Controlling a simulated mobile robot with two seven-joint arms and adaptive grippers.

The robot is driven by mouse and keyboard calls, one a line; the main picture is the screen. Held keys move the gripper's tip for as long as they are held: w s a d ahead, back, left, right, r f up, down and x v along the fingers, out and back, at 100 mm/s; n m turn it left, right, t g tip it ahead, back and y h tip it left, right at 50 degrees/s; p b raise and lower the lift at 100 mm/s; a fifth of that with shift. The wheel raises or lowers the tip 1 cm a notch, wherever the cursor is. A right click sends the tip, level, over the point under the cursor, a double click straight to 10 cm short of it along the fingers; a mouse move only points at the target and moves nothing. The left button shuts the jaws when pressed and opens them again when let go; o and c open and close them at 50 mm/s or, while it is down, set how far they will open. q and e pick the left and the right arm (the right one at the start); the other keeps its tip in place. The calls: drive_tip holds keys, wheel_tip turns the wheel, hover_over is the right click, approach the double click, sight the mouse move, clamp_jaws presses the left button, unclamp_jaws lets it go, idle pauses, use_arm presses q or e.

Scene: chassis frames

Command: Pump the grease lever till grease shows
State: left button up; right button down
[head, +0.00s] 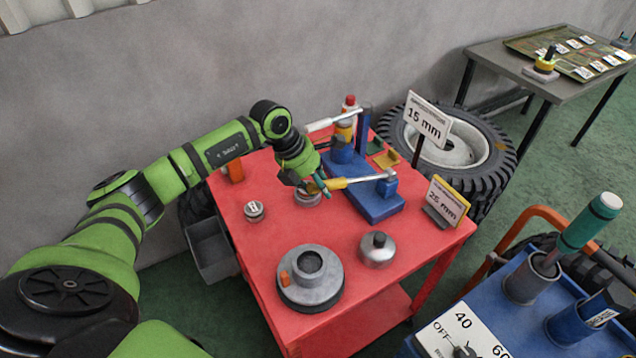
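A blue pump-like stand (378,206) sits on the red cart. A lever with a yellow grip (335,184) runs left from its blue post, roughly level. A second lever with a pale grip (325,123) is behind it, tilted slightly up. My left gripper (319,187) points down at the left end of the yellow grip. I cannot tell whether its fingers touch or close on it. A round metal piece (307,198) lies just below the gripper, partly hidden. I see no grease that I can make out. My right gripper is not in view.
The red cart (262,229) also carries a grey stepped disc (310,282), a metal pot (376,250), and signs reading 15 mm (427,119) and 25 mm (447,201). A blue cabinet (500,283) with a teal-handled tool (590,222) stands at lower right.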

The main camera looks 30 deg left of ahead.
use_arm(q)
drive_tip(key=shift+d+r, duration=0.1)
clamp_jaws()
drive_tip(key=shift+f, duration=0.2)
drive_tip(key=f+t+h+b, duration=0.1)
drive_tip(key=f+b, duration=0.2)
drive_tip(key=b, duration=0.3)
drive_tip(key=f+t+h+b, duration=0.1)
drive_tip(key=f+b, duration=0.3)
drive_tip(key=b, duration=0.2)
drive_tip(key=f+t+b, duration=0.2)
drive_tip(key=f+b, duration=0.1)
drive_tip(key=b, duration=0.3)
drive_tip(key=shift+s+a+f+m+h, duration=0.2)
drive_tip(key=shift+s+a+m+h, duration=0.1)
drive_tip(key=shift+s+h, duration=0.1)
drive_tip(key=shift+b, duration=0.5)
